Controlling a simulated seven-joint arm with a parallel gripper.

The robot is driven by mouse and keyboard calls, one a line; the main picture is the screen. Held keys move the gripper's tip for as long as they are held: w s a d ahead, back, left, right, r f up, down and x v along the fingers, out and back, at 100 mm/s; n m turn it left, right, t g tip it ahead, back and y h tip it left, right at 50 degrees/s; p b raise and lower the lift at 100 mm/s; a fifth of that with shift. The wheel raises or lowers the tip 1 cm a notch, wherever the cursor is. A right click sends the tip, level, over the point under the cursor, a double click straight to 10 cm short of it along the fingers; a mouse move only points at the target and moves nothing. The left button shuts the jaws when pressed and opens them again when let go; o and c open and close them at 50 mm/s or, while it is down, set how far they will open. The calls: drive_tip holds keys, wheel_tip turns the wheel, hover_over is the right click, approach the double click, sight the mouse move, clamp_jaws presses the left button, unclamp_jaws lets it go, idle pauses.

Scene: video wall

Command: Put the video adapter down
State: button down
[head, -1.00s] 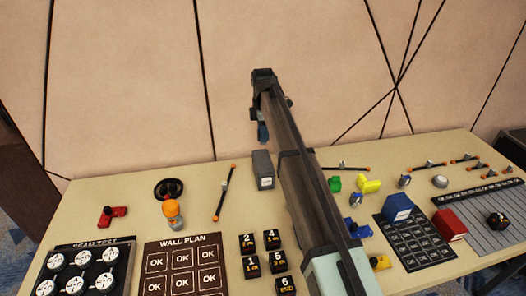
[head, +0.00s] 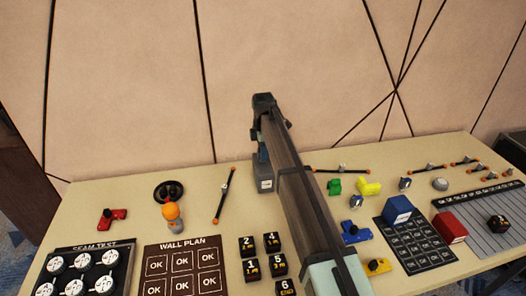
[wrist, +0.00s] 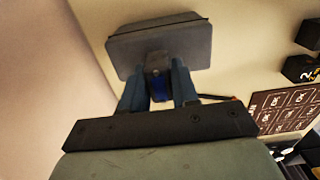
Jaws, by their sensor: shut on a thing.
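My gripper (head: 262,150) is low near the back of the table, just above and behind a grey box (head: 265,184). In the wrist view the two blue-grey fingers (wrist: 158,92) are shut on a small dark piece with a blue face, which I take to be the video adapter (wrist: 158,80). The grey box (wrist: 125,48) shows right beyond the fingertips. The adapter overlaps it in view, and I cannot tell whether they touch. My arm and fingers hide most of the adapter in the head view.
Left of the grey box lie a thin rod (head: 224,195), an orange-topped item (head: 172,213) and a black round item (head: 169,190). Numbered black cubes (head: 250,266) stand in front. Green (head: 334,187) and yellow (head: 368,188) pieces lie to the right. The wall is close behind.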

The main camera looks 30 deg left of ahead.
drive_tip(key=c, duration=0.8)
unclamp_jaws()
drive_tip(key=shift+c, duration=0.2)
wheel_tip(320, 180, up, 12)
drive_tip(key=shift+r, duration=0.15)
